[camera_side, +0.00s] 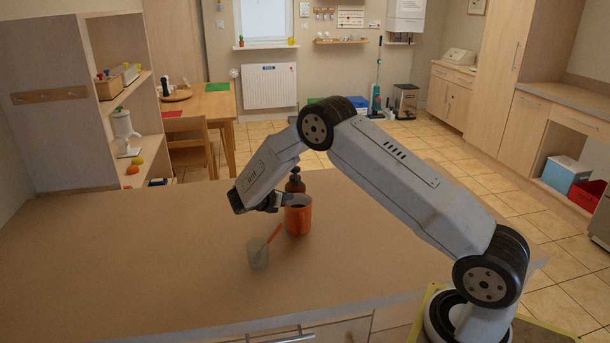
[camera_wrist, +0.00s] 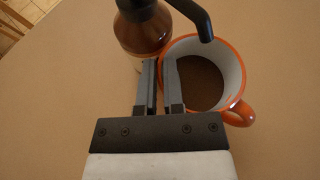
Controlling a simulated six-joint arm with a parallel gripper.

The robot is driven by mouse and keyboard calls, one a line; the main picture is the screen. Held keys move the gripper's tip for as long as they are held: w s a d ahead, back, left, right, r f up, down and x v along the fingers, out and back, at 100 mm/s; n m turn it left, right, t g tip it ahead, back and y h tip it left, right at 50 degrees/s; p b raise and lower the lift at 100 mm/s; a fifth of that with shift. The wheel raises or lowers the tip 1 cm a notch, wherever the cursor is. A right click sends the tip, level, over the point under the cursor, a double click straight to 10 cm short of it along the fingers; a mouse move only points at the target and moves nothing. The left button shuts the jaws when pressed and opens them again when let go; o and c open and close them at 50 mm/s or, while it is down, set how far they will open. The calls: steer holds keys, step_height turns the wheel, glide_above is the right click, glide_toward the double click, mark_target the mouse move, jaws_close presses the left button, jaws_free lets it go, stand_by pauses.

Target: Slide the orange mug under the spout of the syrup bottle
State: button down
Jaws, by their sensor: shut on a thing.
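The orange mug (camera_side: 298,219) stands upright on the brown counter. In the wrist view the mug (camera_wrist: 237,75) shows a white inner wall, a brown surface inside, and its handle at lower right. The brown syrup bottle (camera_side: 295,184) with a black pump top stands behind the mug in the side view, its lower part hidden. In the wrist view the bottle (camera_wrist: 143,35) is left of the mug, and its black spout (camera_wrist: 196,16) reaches over the mug's far rim, the tip above the opening. My gripper (camera_wrist: 160,75) is shut on the mug's left wall, close to the bottle.
The counter (camera_side: 150,260) is clear to the left. A shelf unit (camera_side: 115,100) stands beyond the counter's far left edge.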

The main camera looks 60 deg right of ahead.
steer(key=c, duration=0.7)
jaws_free()
steer(key=shift+o, duration=0.2)
steer(key=shift+f, duration=0.1)
steer(key=shift+a, duration=0.1)
steer(key=v, duration=0.7)
steer(key=shift+a+r, duration=0.25)
steer(key=shift+a, duration=0.05)
steer(key=s+a+m+t+y, duration=0.1)
steer(key=s+a+m+y, duration=0.3)
steer(key=s, duration=0.4)
steer(key=s+a+r+m+t+y, duration=0.1)
steer(key=s+a+m+y, duration=0.3)
steer(key=s+a+m, duration=0.2)
steer(key=s+a+r+m+t+y, duration=0.1)
steer(key=s+a+m+y, duration=0.3)
steer(key=s+m, duration=0.4)
steer(key=shift+s+a+t+y, duration=0.35)
steer(key=shift+s+y, duration=0.25)
steer(key=shift+s, duration=0.3)
